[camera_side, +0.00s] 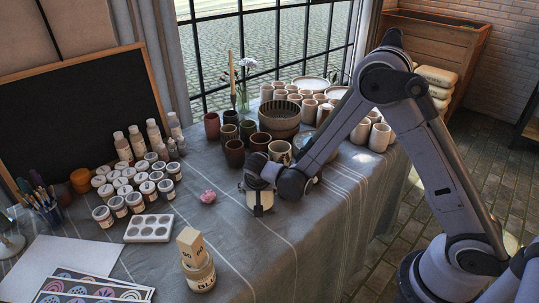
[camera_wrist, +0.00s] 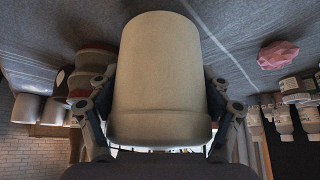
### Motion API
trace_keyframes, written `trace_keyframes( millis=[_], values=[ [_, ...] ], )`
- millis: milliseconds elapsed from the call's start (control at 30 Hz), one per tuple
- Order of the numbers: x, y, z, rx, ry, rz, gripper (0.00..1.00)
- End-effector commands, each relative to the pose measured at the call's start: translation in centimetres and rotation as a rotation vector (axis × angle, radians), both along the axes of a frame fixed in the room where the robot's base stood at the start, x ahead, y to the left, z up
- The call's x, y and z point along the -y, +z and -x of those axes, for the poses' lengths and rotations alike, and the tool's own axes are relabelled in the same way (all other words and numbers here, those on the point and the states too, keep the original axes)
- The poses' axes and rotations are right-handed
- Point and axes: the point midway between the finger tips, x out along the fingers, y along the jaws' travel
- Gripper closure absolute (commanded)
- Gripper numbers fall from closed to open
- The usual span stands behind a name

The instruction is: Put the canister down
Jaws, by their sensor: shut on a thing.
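The canister (camera_wrist: 160,75) is a smooth cream cylinder that fills the middle of the wrist view. My gripper (camera_wrist: 160,108) is shut on it, with one dark finger along each side. In the side view my gripper (camera_side: 259,190) is over the middle of the cloth-covered table. There the pale canister (camera_side: 267,200) shows only in part behind my fingers. I cannot tell whether its base touches the cloth.
A pink crumpled lump (camera_side: 208,197) lies left of my gripper. Several brown cups and bowls (camera_side: 279,117) stand close behind it. A white palette (camera_side: 149,228), paint jars and a labelled jar (camera_side: 199,275) stand to the left and front. The cloth (camera_side: 320,235) is clear to the front right.

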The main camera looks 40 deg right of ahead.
Motion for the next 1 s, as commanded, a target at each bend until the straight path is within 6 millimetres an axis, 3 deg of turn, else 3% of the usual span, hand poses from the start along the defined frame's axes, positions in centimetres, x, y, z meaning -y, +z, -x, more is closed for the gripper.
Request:
trace_keyframes(
  millis=[200, 600, 633, 700, 1000],
  values=[
    [0.0, -2.0, 0.0, 0.001, 0.000, 0.001, 0.58],
    [0.0, -2.4, 0.0, 0.001, 0.000, 0.001, 0.58],
    [0.0, -2.5, 0.0, 0.000, 0.000, 0.000, 0.19],
    [0.0, -2.4, 0.0, 0.000, 0.000, 0.000, 0.00],
    [0.0, -2.4, 0.0, 0.000, 0.000, 0.000, 0.00]
  ],
)
